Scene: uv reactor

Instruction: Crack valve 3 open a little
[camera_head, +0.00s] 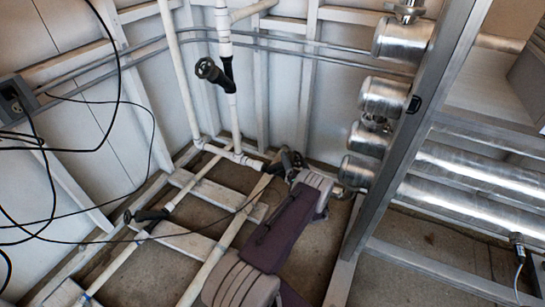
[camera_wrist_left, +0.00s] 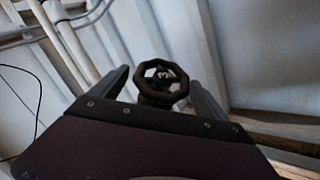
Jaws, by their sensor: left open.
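Three dark valves show on the white pipes in the head view: one high on the upright pipe (camera_head: 214,72), one at the lower left (camera_head: 148,215), and one near the pipe corner, mostly hidden by my left wrist. I see no numbers on them, so I cannot tell which is valve 3. My left gripper (camera_head: 285,163) is at the corner valve. In the left wrist view a black spoked handwheel (camera_wrist_left: 161,77) stands ahead, between the two open fingers. I cannot tell whether they touch it. My right gripper is out of view.
Shiny steel cylinders (camera_head: 385,97) and a metal frame post (camera_head: 408,140) stand close to the right of my left arm. Black cables (camera_head: 118,75) hang loose at the left. White pipes (camera_head: 215,255) run low over the floor.

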